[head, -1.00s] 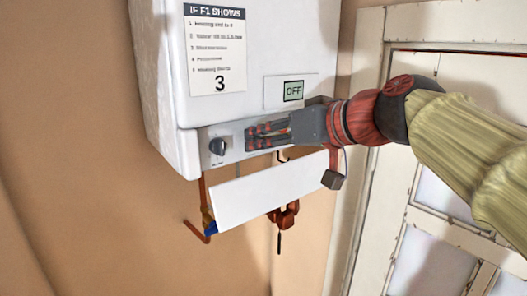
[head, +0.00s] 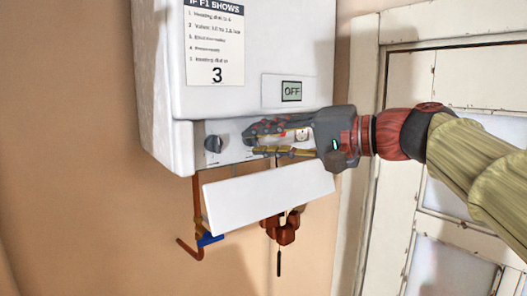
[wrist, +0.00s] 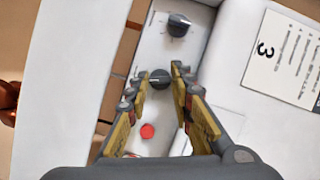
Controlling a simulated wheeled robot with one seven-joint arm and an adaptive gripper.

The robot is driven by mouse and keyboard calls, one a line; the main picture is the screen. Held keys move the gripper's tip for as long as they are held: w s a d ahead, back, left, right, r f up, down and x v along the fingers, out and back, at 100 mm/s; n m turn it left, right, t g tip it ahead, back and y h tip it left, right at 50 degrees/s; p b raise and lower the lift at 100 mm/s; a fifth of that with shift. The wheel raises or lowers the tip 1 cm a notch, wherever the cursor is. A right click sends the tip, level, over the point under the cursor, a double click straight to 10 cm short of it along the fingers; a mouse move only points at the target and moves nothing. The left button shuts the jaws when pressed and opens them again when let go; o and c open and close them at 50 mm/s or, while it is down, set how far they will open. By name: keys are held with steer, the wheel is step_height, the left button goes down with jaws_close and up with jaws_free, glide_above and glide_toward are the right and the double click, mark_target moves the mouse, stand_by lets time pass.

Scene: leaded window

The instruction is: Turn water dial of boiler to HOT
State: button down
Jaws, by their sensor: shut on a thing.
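The white boiler (head: 262,50) hangs on the wall, with a control strip along its lower front. A dark round dial (head: 213,144) sits at the strip's left end; it also shows in the wrist view (wrist: 178,25). A second dark dial (wrist: 160,79) sits between my fingertips in the wrist view; in the head view my fingers hide it. My gripper (head: 254,141) reaches in from the right and is shut on this second dial. I cannot read the dial labels or tell its exact setting.
A white flap (head: 268,190) hangs open below the strip, under my gripper. Pipes with a blue valve handle (head: 210,240) are beneath. A small screen (head: 291,91) reads OFF. A red button (wrist: 147,131) is near my fingers. A panelled door (head: 400,80) stands at right.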

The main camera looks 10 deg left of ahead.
steer(key=shift+w+f+m+y+b, duration=0.1)
steer(key=shift+m+y+b, duration=0.3)
steer(key=shift+m+b, duration=0.35)
steer(key=shift+f+m+y+b, duration=0.1)
steer(key=shift+m+y+b, duration=0.3)
steer(key=shift+m, duration=0.55)
steer(key=c, duration=1.6)
jaws_free()
steer(key=shift+o, duration=0.2)
steer(key=shift+d+r, duration=0.1)
steer(key=v, duration=1.2)
